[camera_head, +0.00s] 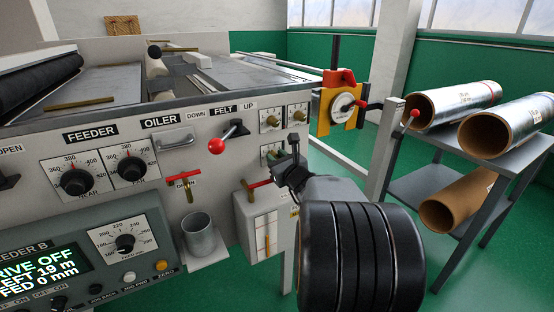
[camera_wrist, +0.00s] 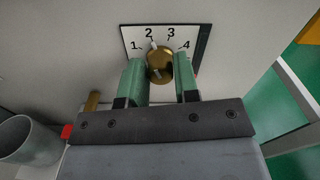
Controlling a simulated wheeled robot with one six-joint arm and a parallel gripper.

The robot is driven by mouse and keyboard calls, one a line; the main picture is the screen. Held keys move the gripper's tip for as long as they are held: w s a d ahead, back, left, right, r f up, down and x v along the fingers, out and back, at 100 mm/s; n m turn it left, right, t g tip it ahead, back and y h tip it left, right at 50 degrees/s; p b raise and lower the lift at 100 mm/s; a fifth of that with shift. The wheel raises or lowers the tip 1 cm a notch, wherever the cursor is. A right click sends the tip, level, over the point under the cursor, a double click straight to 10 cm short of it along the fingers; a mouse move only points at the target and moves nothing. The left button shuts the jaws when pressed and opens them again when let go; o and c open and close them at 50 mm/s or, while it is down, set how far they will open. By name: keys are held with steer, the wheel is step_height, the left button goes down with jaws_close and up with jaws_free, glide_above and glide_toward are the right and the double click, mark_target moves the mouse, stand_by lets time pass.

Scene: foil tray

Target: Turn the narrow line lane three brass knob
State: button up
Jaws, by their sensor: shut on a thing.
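The brass knob (camera_wrist: 159,66) sits on a white dial plate (camera_wrist: 130,34) marked 1 to 4 in the wrist view. Its pale pointer mark points up, close to the 2. The green fingers of my gripper (camera_wrist: 160,82) stand on either side of the knob and are shut on it. In the head view my gripper (camera_head: 292,163) is at the right end of the grey panel, at the lower row of small dials. It hides the knob it holds there. Other small dial plates show at the upper left (camera_head: 270,119) and upper right (camera_head: 297,115).
A red-handled lever (camera_head: 258,184) is just below left of my gripper. A red ball lever (camera_head: 216,146) sticks out further left, with a metal cup (camera_head: 199,238) below. A yellow gauge block (camera_head: 340,108) stands right of the panel. Foil rolls (camera_head: 455,103) lie on a rack.

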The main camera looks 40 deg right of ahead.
steer(key=m+p, duration=0.2)
steer(key=m, duration=0.2)
steer(key=shift+r, duration=0.1)
steer(key=m+p, duration=0.2)
steer(key=m, duration=0.1)
steer(key=shift+d+m, duration=0.1)
steer(key=shift+m, duration=0.3)
steer(key=m+p, duration=0.3)
steer(key=m, duration=0.2)
steer(key=shift+p, duration=0.35)
steer(key=shift+m+p, duration=1)
steer(key=shift+m, duration=0.4)
steer(key=shift+f, duration=0.2)
steer(key=o, duration=0.9)
